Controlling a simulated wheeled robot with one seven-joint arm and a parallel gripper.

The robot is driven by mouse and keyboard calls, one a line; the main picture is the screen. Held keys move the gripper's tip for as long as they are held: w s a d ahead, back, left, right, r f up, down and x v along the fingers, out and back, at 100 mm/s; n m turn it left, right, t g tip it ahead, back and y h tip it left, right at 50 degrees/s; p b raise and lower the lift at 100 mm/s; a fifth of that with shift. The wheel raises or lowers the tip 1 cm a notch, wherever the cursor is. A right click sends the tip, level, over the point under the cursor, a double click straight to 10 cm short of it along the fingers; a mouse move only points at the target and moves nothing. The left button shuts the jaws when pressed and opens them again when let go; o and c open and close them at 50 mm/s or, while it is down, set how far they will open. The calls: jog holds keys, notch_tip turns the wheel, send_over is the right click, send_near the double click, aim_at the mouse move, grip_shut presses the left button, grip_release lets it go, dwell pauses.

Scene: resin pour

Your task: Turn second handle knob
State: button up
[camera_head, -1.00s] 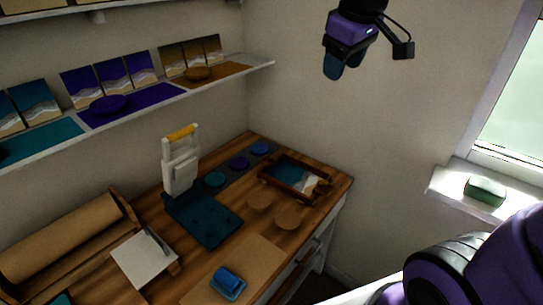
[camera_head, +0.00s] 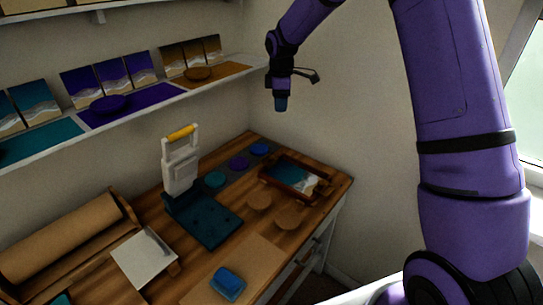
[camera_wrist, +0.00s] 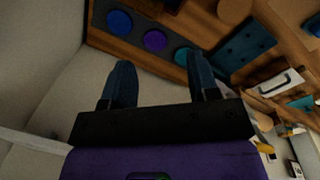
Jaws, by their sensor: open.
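My gripper (camera_head: 281,106) hangs in the air above the workbench's back right corner, pointing down. In the wrist view its two fingers (camera_wrist: 160,68) are apart with nothing between them. A row of round discs lies on a dark strip at the bench's back: blue (camera_head: 260,149), purple (camera_head: 239,162) and teal (camera_head: 215,179). In the wrist view the blue (camera_wrist: 119,22), purple (camera_wrist: 155,40) and teal (camera_wrist: 183,56) discs lie beyond the fingertips, apart from them. A white press with a yellow handle (camera_head: 181,133) stands left of them. I cannot tell which part is the second handle knob.
A framed tray (camera_head: 265,185) and two tan discs (camera_head: 259,200) are on the workbench (camera_head: 160,207). A blue block (camera_head: 228,283) lies near the front, a brown roll (camera_head: 62,238) at left. A shelf (camera_head: 138,112) runs along the wall. Air around my gripper is clear.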

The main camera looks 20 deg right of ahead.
aim_at(271, 157)
jog(key=w+f+n, duration=0.1)
jog(key=w+f, duration=0.1)
jog(key=f, duration=0.6)
jog(key=w+f+n, duration=0.1)
jog(key=w+f, duration=0.1)
jog(key=f, duration=0.7)
jog(key=w+a+f+n+g, duration=0.1)
jog(key=w+f, duration=0.1)
jog(key=f, duration=0.7)
jog(key=shift+w+f+n, duration=0.1)
jog(key=shift+w+n, duration=0.2)
jog(key=c, duration=0.9)
